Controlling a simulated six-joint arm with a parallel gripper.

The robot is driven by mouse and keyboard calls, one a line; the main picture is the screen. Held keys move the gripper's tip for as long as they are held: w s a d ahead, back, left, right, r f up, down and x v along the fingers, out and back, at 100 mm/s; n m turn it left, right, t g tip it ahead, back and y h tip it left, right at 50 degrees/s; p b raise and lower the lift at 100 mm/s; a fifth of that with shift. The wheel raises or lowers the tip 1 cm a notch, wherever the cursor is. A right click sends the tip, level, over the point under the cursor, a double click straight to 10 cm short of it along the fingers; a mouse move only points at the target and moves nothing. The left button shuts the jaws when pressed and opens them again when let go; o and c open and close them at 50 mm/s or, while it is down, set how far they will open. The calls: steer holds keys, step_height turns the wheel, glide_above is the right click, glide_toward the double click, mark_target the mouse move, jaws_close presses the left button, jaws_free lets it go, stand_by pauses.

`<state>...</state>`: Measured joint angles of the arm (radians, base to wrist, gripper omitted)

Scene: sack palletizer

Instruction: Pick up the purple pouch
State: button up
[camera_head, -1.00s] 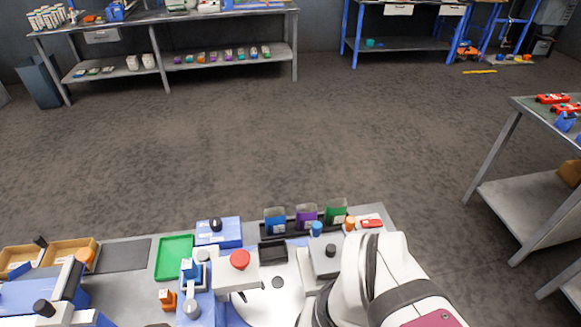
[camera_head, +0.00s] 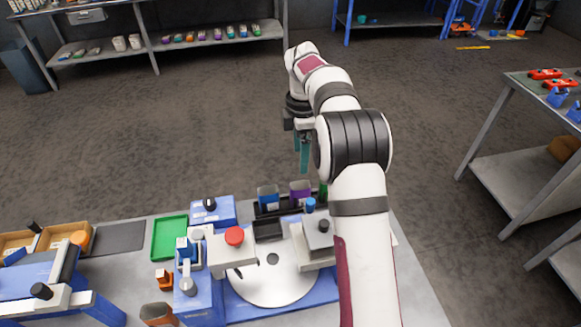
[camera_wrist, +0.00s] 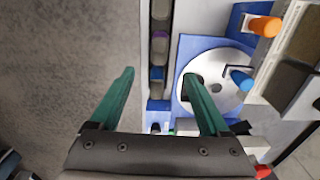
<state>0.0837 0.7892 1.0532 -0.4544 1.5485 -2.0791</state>
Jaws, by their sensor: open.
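The purple pouch (camera_head: 300,190) stands upright in a dark rack (camera_head: 262,210), between a blue pouch (camera_head: 268,197) on its left and a green pouch (camera_head: 323,191), mostly hidden by my arm. In the wrist view only a purple edge of the pouch (camera_wrist: 160,36) shows, in a column of pouches beyond the fingertips. My gripper (camera_head: 303,170) points down, above and behind the rack in the head view. Its two green fingers (camera_wrist: 159,73) are wide apart with nothing between them. They are clear of the pouch.
Left of the rack are a blue box (camera_head: 213,211) and a green tray (camera_head: 170,239). A machine with a red knob (camera_head: 234,236) and a round white plate (camera_head: 272,278) sits in front. A blue-capped post (camera_head: 310,204) stands close to the rack. Open floor lies behind the table.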

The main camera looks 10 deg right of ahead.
mark_target(300, 193)
step_height(300, 193, down, 16)
steer(key=shift+d+r, duration=0.1)
steer(key=shift+r, duration=0.05)
steer(key=shift+c, duration=0.3)
jaws_close()
